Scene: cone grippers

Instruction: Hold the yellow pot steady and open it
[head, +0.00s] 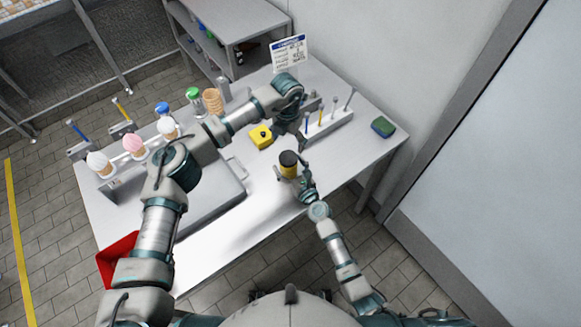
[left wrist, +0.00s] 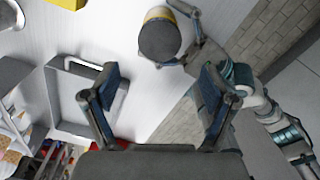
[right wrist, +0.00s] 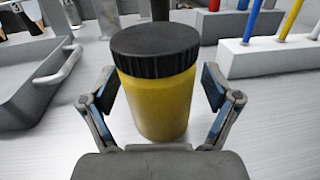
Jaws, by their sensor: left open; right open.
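The yellow pot with a black ribbed lid (head: 288,163) stands upright on the table near its front edge. In the right wrist view the pot (right wrist: 158,100) stands between the spread fingers of my right gripper (right wrist: 160,88), which is open, with gaps visible on both sides. The lid (right wrist: 155,50) sits on the pot. My left gripper (left wrist: 160,75) is open and empty above the table. In the left wrist view the black lid (left wrist: 161,40) shows beyond its fingertips, with my right gripper at the pot's side.
A yellow box with a black knob (head: 261,137) lies behind the pot. A grey tray (head: 215,195) is to its left. A rack with coloured sticks (head: 328,126) and a green-blue block (head: 383,127) are to the right. Cones in a holder (head: 133,145) stand at the left.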

